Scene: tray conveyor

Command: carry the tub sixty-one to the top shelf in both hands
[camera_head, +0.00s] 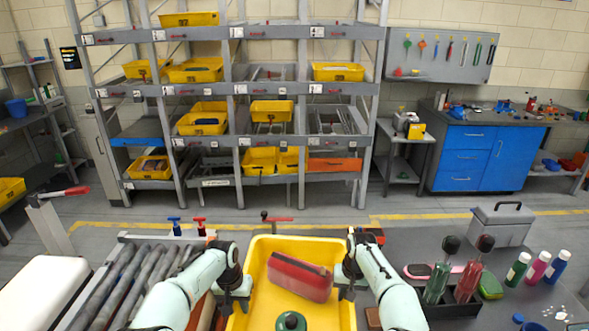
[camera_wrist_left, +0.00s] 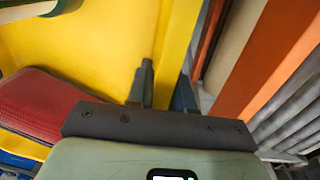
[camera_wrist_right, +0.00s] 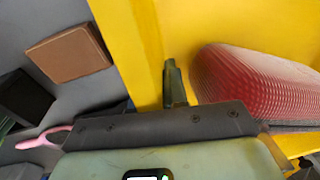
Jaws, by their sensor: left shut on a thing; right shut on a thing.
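A yellow tub (camera_head: 262,252) is in front of me at the bottom middle of the head view. It holds a red box-like thing (camera_head: 300,277) and a dark green round thing (camera_head: 291,322). No number on it is readable. My left gripper (camera_head: 236,290) is shut on the tub's left wall; in the left wrist view its fingers straddle the yellow wall (camera_wrist_left: 176,50). My right gripper (camera_head: 345,283) is shut on the right wall, which also shows in the right wrist view (camera_wrist_right: 138,45). The shelf rack (camera_head: 233,90) stands across the floor, with a yellow bin (camera_head: 189,19) on its top shelf.
Roller conveyor bars (camera_head: 120,275) lie left of the tub. On the right of the table are a grey toolbox (camera_head: 501,224), screwdrivers in a dark holder (camera_head: 455,303) and several bottles (camera_head: 537,267). Open floor separates the table from the rack.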

